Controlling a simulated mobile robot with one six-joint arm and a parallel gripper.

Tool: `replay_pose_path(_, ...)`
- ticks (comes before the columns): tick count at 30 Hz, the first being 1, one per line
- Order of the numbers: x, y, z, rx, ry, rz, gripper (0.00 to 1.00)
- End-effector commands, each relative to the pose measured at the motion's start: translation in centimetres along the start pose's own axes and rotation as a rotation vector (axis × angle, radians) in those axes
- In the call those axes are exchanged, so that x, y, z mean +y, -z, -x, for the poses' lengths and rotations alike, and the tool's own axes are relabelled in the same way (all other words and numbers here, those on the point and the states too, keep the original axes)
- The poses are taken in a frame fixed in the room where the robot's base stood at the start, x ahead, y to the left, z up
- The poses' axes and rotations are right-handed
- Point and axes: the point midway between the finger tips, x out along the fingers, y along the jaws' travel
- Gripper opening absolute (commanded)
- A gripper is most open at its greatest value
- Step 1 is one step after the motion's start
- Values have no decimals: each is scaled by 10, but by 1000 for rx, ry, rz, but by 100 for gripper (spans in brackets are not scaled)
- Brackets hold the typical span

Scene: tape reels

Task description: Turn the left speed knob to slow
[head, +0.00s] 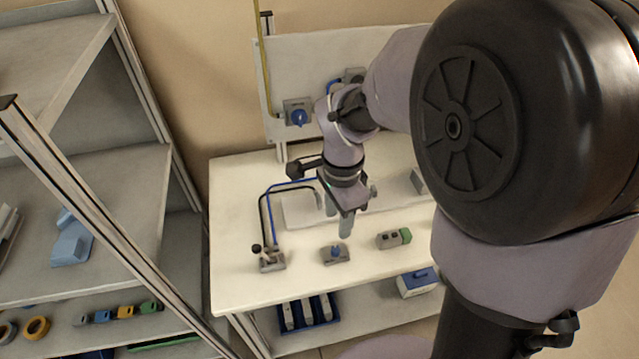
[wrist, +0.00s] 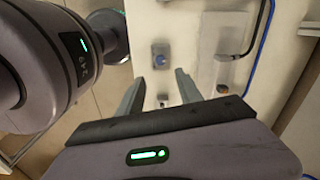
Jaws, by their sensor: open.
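On the upright back panel, a blue knob on a grey box (head: 298,114) sits at the left. A second grey box with a dark knob (head: 354,75) is right of it, partly covered by my arm. Another blue knob on a grey base (head: 335,254) stands on the table near the front edge; it shows in the wrist view (wrist: 160,57) beyond my fingertips. I cannot tell any knob's setting marks. My gripper (head: 338,216) is open and empty, pointing down above the table, apart from all the knobs. Its spread fingers show in the wrist view (wrist: 158,82).
Black and blue cables run over the table (head: 230,285). A grey shelf rack (head: 105,190) stands close on the left.

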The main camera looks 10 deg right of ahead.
Motion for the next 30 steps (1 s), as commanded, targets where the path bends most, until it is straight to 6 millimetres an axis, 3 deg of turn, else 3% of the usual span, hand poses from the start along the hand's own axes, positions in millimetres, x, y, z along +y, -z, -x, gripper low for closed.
replay_pose_path(1,1,0,-22,0,-4,1,42)
replay_pose_path(6,1,0,-72,-1,-3,1,42)
replay_pose_path(12,1,0,-105,-1,-1,2,42)
replay_pose_path(25,0,0,-113,-1,1,1,40)
replay_pose_path(30,0,0,-113,-1,1,1,7)
